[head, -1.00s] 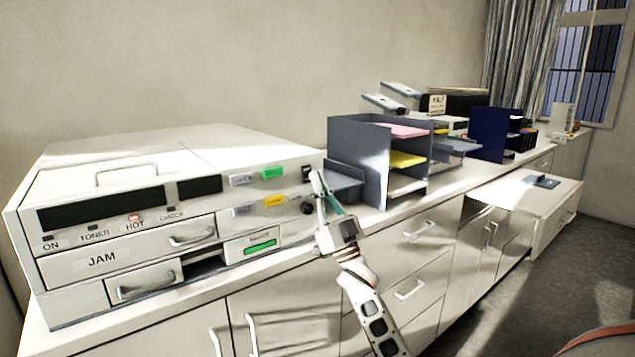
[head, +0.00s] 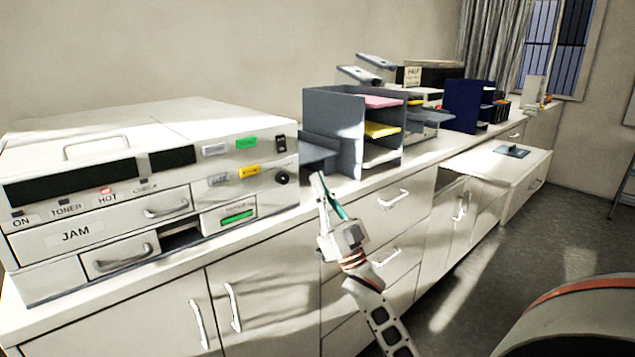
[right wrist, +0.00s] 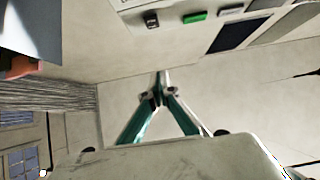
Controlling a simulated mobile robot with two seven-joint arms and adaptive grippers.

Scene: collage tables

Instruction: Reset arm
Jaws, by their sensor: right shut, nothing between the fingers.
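My right gripper (head: 322,180) is in front of the counter, to the right of the white printer (head: 120,190). In the right wrist view its two teal-sided fingers (right wrist: 160,80) meet at the tips, shut with nothing between them. The gripper is apart from the printer in the head view. My left gripper is not in view.
A grey paper organizer (head: 333,110) with pink and yellow sheets stands on the counter behind my gripper. A dark blue organizer (head: 462,105) stands farther right. White cabinets (head: 270,300) with handles run below. The floor (head: 500,270) at right is open.

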